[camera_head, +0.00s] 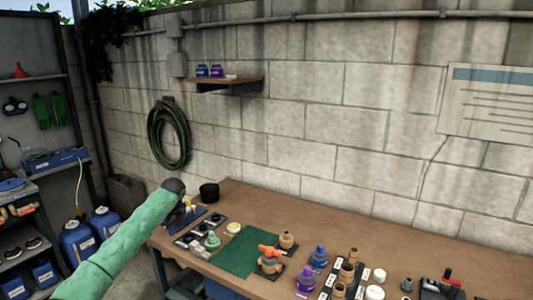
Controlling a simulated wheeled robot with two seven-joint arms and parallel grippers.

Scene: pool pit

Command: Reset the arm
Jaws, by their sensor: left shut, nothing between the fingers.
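My left arm comes in from the lower left in a green sleeve. Its dark wrist ends over the left end of the brown workbench (420,246). My left gripper (183,206) is small and partly hidden behind the wrist. It is shut and holds nothing that I can see. It is near a blue item (190,220) on the bench's left end; whether they touch I cannot tell. My right gripper is not in view.
The bench holds a black cup (209,193), a green mat (243,252), orange and tan parts (270,262), a blue bottle (319,256) and a purple bottle (305,280). A wall shelf (229,87) and coiled hose (169,135) are behind. Shelving stands left.

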